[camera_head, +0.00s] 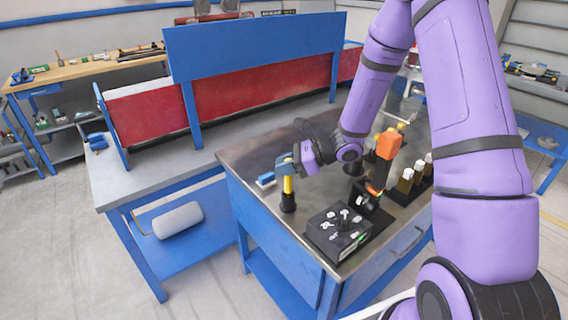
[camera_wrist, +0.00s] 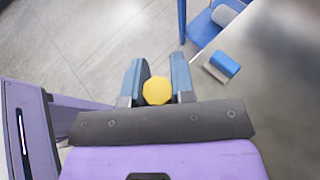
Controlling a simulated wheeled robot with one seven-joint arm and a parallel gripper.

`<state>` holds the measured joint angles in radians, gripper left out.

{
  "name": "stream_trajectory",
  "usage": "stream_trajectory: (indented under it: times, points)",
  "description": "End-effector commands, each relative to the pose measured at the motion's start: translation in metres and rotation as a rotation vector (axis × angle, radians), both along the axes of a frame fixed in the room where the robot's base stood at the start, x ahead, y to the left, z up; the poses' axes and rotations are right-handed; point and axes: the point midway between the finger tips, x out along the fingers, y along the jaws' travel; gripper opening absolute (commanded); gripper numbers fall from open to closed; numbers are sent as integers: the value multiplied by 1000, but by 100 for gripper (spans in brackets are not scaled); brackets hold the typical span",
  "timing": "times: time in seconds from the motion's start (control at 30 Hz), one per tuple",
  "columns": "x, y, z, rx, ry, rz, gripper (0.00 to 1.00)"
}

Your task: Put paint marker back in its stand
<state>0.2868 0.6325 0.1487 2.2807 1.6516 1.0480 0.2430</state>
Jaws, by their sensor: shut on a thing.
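The yellow paint marker (camera_head: 288,185) stands upright at the left part of the grey worktable, its lower end at a small black stand (camera_head: 288,203). The frames do not show clearly how deep it sits in the stand. My gripper (camera_head: 286,164) is shut on the marker's upper part, with a blue finger showing. In the wrist view my gripper (camera_wrist: 157,88) has its two blue fingers on either side of the marker's round yellow end (camera_wrist: 157,91). The stand is hidden in the wrist view.
A blue and white block (camera_head: 265,180) lies left of the stand. A black box with several small pieces (camera_head: 338,231) is in front right. An orange-topped tool (camera_head: 388,144) and white-capped bottles (camera_head: 405,181) stand farther right. The table edge (camera_head: 248,187) is close to the stand.

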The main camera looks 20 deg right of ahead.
Motion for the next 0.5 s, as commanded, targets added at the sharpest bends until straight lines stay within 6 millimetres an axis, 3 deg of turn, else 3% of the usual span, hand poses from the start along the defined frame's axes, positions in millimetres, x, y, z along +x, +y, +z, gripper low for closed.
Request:
stream_trajectory:
  times: [0.5]
  points:
    - [0, 0, -13, 0, 0, 1, 5]
